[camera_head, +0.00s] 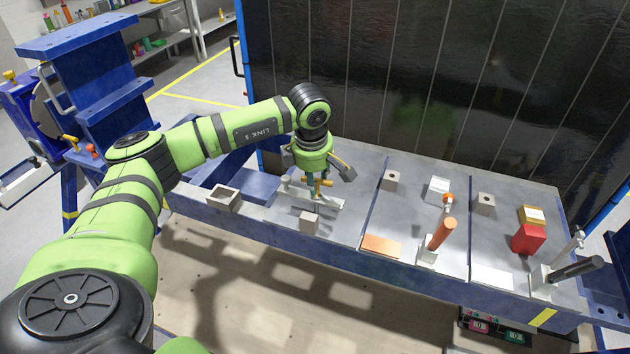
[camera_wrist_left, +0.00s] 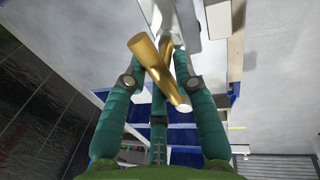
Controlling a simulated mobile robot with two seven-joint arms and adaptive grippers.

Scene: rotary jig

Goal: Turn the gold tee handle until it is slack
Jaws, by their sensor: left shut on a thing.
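The gold tee handle (camera_head: 325,183) shows in small part between the fingers of my left gripper (camera_head: 316,188), above a pale grey bar on the bench. In the left wrist view the gold tee handle (camera_wrist_left: 158,66) shows large, its crossbar running diagonally. The teal fingers of my left gripper (camera_wrist_left: 156,68) close around it from both sides, and a third finger lies below it. The left gripper is shut on the handle and points down. The handle's stem and lower end are mostly hidden. My right gripper is in neither view.
A dark panel (camera_head: 400,80) stands behind.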

